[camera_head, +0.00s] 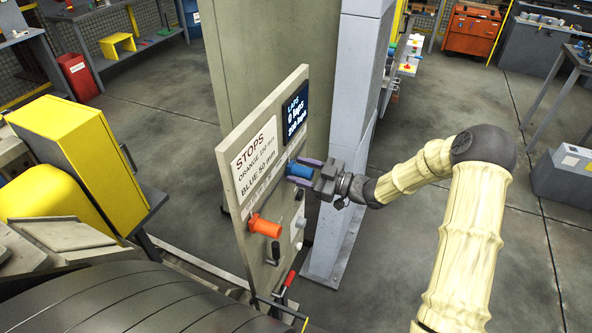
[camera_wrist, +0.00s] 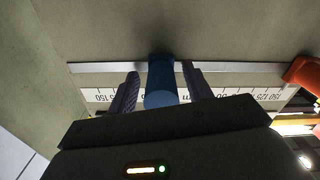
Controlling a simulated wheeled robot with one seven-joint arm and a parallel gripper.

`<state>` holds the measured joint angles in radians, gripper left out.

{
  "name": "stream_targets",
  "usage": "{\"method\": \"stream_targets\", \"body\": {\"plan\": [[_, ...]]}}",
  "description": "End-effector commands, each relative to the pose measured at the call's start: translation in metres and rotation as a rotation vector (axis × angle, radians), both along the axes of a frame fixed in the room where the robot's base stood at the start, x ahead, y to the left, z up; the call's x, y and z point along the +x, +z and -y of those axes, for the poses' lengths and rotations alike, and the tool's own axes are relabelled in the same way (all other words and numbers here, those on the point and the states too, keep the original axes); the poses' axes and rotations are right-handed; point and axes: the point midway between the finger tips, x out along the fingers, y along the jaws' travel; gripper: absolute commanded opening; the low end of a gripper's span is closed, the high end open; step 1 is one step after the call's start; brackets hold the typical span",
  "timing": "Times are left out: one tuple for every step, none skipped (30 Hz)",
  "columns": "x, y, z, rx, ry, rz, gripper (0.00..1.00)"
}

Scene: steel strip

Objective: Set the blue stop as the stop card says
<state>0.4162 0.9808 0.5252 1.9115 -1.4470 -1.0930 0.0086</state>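The blue stop (camera_head: 297,170) is a short blue cylinder on the upright panel, to the upper right of the orange stop (camera_head: 265,226). The stop card (camera_head: 254,158) on the panel reads "STOPS, ORANGE 150 mm, BLUE 50 mm". My gripper (camera_head: 298,171) is at the panel with its two purple fingers on either side of the blue stop. In the wrist view, the blue stop (camera_wrist: 161,82) stands between the fingers with a visible gap on each side. It sits on a metal rail (camera_wrist: 105,68) above a printed scale, seen upside down. The stop hides part of the scale.
A dark blue display (camera_head: 296,110) headed "LAPS" is at the panel's upper right. A grey knob (camera_head: 297,235) and a red-handled lever (camera_head: 288,281) are lower on the panel. A grey post (camera_head: 350,130) stands close behind the gripper. A yellow cabinet (camera_head: 85,150) is at left.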

Motion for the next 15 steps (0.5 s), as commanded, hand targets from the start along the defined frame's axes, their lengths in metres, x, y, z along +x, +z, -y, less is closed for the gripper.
{"method": "stream_targets", "body": {"plan": [[0.000, 0.000, -0.001, 0.000, 0.001, 0.000, 0.50], [0.000, 0.000, -0.001, 0.000, 0.001, 0.000, 0.50], [0.000, 0.000, -0.001, 0.000, 0.001, 0.000, 0.50], [0.000, 0.000, -0.001, 0.000, 0.002, 0.000, 0.50], [-0.001, -0.001, -0.001, 0.000, 0.002, 0.000, 0.50], [-0.001, -0.001, 0.000, -0.001, 0.003, 0.000, 0.50], [-0.001, -0.001, 0.001, -0.001, 0.003, 0.000, 0.50], [-0.002, -0.001, 0.003, -0.001, 0.003, 0.001, 0.50], [-0.003, -0.001, 0.006, -0.001, 0.003, 0.001, 0.50], [-0.004, -0.002, 0.010, -0.001, 0.002, 0.001, 0.50], [-0.005, -0.002, 0.014, -0.002, 0.002, 0.001, 0.50], [-0.007, -0.002, 0.020, -0.004, 0.000, 0.001, 0.50], [-0.009, -0.003, 0.026, -0.003, -0.002, 0.001, 0.50], [-0.010, -0.003, 0.031, -0.003, -0.003, 0.000, 0.50], [-0.012, -0.003, 0.039, -0.002, -0.004, 0.000, 0.50]]}}
